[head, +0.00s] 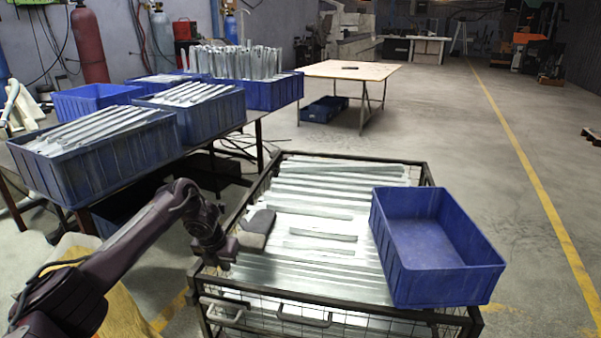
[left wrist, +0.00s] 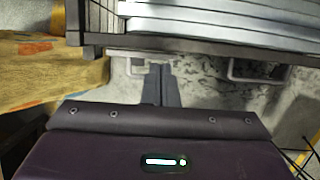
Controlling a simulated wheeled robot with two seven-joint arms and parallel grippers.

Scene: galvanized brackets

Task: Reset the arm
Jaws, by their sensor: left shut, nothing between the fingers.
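My left arm comes in from the lower left in the head view. My left gripper (head: 260,232) is over the near left part of the wire cage (head: 425,178), with its dark grey fingers side by side. In the left wrist view the fingers (left wrist: 160,72) are shut with nothing between them. They point towards the cage's dark edge bar and its handles. My right gripper is in neither view.
The cage holds flat galvanized brackets (head: 300,190). An empty blue crate (head: 440,290) sits on its right side. Blue crates of brackets (head: 110,170) stand on the left table. A wooden-topped table (head: 350,70) stands behind.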

